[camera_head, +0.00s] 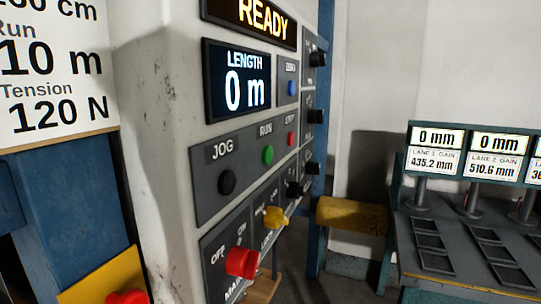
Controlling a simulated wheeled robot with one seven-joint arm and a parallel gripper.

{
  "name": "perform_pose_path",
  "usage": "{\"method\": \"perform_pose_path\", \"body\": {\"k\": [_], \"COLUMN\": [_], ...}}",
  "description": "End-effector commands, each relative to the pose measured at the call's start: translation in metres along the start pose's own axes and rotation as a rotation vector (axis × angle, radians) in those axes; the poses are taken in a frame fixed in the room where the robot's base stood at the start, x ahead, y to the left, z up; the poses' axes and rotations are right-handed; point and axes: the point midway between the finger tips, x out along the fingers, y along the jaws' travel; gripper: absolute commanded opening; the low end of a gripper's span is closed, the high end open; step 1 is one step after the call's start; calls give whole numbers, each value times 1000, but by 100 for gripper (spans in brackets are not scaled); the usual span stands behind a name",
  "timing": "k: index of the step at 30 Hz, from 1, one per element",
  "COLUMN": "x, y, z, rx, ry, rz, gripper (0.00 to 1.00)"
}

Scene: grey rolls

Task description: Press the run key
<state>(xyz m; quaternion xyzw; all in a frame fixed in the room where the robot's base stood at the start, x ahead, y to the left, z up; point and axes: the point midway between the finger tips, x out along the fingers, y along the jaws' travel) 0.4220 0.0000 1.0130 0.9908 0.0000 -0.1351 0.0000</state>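The run key is a round green button (267,154) under the label RUN on the grey control panel (208,206). It sits between a black JOG button (227,181) on its left and a small red button (290,138) on its right. The panel is seen at a slant on a pale, scuffed cabinet (160,120). Above it, a screen (236,82) reads LENGTH 0 m and a lit sign (262,17) reads READY. My gripper is not in view, and nothing covers the green button.
Below are a red OFF/ON knob (241,262) and a yellow knob (274,217), both jutting out. Black knobs (317,116) line the right side. A red button (127,297) on a yellow plate is at lower left. A bench with gauges (437,137) stands right.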

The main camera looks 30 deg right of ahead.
Motion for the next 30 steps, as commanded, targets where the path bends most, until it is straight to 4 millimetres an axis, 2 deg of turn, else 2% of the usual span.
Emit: {"method": "perform_pose_path", "body": {"k": [2,20,30], "x": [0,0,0], "y": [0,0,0], "z": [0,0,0], "rx": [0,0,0], "ry": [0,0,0], "rz": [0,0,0], "gripper": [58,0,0]}}
